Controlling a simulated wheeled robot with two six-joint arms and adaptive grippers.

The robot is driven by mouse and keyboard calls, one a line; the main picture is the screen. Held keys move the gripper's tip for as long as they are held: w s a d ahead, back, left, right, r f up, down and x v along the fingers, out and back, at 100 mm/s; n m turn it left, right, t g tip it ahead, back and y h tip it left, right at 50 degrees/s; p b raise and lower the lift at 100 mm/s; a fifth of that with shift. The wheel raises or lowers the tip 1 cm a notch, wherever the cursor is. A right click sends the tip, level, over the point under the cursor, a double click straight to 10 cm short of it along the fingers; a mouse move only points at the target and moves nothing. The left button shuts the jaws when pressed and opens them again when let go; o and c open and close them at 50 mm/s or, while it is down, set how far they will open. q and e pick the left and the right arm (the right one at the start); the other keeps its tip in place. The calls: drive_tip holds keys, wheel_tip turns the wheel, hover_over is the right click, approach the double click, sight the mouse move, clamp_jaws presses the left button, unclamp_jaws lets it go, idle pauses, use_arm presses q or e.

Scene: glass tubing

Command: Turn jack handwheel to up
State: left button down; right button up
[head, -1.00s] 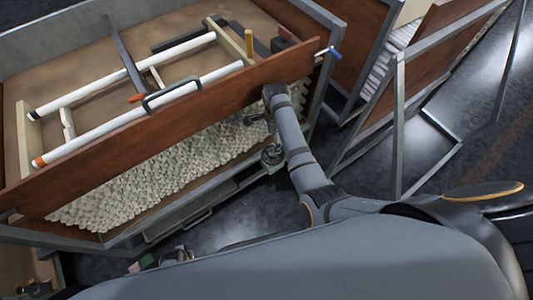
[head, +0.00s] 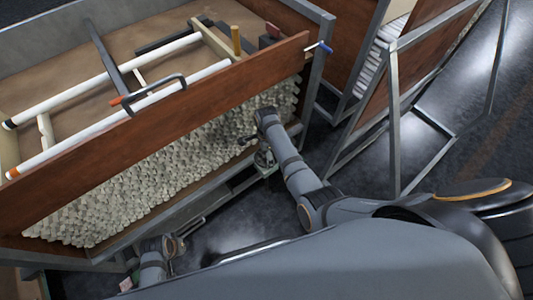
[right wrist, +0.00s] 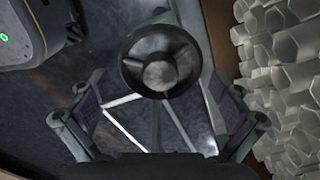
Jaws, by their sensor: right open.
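The jack handwheel (right wrist: 160,62) is a dark round wheel with spokes and a pale hub. It shows in the upper middle of the right wrist view. My right gripper (right wrist: 160,118) is open, with one finger on each side below the wheel and nothing between them in contact with it that I can see. In the head view my right gripper (head: 248,140) is at the front of the tube-filled crate, small and dark. A small round part beside it there may be the handwheel (head: 265,158). My left gripper (head: 174,245) is low in the head view, its fingers unclear.
The crate's brown front board (head: 150,115) rises just behind my right gripper, above packed pale tubes (head: 170,175). A frame with white rails (head: 120,75) lies on top. A second metal rack (head: 395,110) stands at right. Dark floor (head: 235,222) lies open between.

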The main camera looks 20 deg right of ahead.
drive_tip(key=shift+s+r, duration=0.1)
drive_tip(key=c, duration=1.9)
